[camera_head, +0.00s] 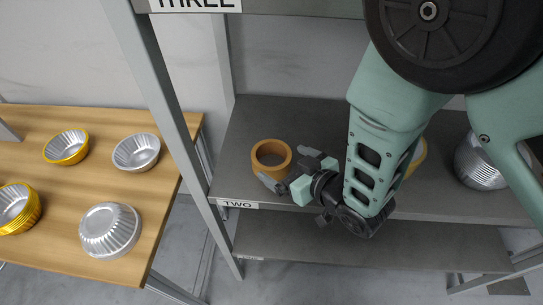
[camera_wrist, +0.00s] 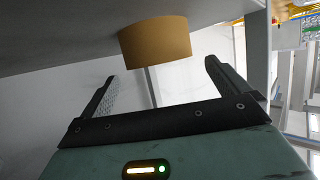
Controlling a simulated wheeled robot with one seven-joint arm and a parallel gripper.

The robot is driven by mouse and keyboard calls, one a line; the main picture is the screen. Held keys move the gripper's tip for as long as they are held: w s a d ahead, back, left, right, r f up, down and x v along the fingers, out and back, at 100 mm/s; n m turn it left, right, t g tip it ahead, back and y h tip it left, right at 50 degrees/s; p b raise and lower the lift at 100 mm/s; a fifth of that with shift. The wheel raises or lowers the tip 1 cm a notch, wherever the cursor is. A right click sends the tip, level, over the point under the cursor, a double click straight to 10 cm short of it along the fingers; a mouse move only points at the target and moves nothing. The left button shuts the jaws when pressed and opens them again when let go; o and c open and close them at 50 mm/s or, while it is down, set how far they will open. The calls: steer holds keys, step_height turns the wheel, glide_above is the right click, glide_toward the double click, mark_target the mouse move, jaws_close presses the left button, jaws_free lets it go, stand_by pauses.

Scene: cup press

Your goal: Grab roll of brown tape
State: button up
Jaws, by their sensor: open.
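A roll of brown tape (camera_head: 258,150) lies flat on the grey shelf marked TWO, near its left end. My gripper (camera_head: 285,166) is just right of the roll and toward the front, with its fingers pointing left at it. In the wrist view the roll (camera_wrist: 155,43) shows beyond and between the two fingers of my gripper (camera_wrist: 160,78). The fingers are apart with nothing between them. No contact with the roll shows. In the head view one fingertip overlaps the roll's lower edge.
A second yellowish roll (camera_head: 418,155) is partly hidden behind my arm on the same shelf (camera_head: 320,112). Stacked silver bowls (camera_head: 476,165) stand at the right. A shelf post (camera_head: 168,105) rises at the left. A wooden table (camera_head: 105,184) left of it holds several silver and gold bowls.

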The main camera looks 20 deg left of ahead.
mark_target(263, 150)
steer(key=p+x, duration=0.2)
steer(key=x, duration=0.2)
steer(key=shift+p, duration=0.35)
steer(key=shift+w+a+f, duration=0.25)
steer(key=shift+w+a, duration=0.05)
steer(key=shift+a, duration=0.05)
steer(key=c, duration=0.8)
steer(key=shift+c, duration=0.2)
steer(key=shift+r, duration=0.2)
